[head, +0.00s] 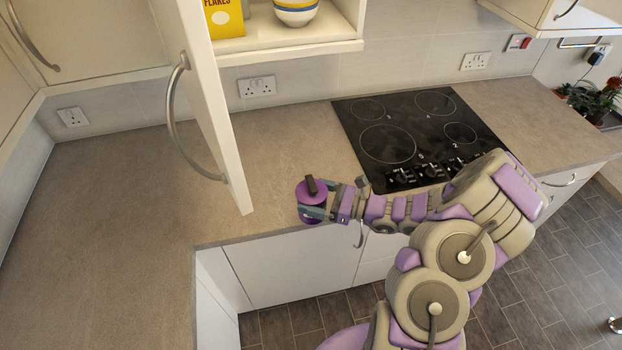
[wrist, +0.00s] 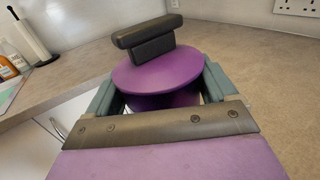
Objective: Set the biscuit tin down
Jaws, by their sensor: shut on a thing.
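The biscuit tin (head: 311,212) is round and purple, with a dark bar-shaped handle on its lid. In the head view it is at the counter's front edge, left of the hob. In the wrist view the purple lid of the tin (wrist: 158,72) shows between the teal fingers. My gripper (head: 312,213) is shut around the tin's sides; it also shows in the wrist view (wrist: 160,90). The tin's underside is hidden, so I cannot tell whether it touches the counter (head: 275,150).
An open cabinet door (head: 205,100) hangs left of the tin. Above, a shelf (head: 290,50) holds a yellow box (head: 224,18) and a striped bowl (head: 296,10). The black hob (head: 400,130) lies to the right. The left counter (head: 110,220) is clear.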

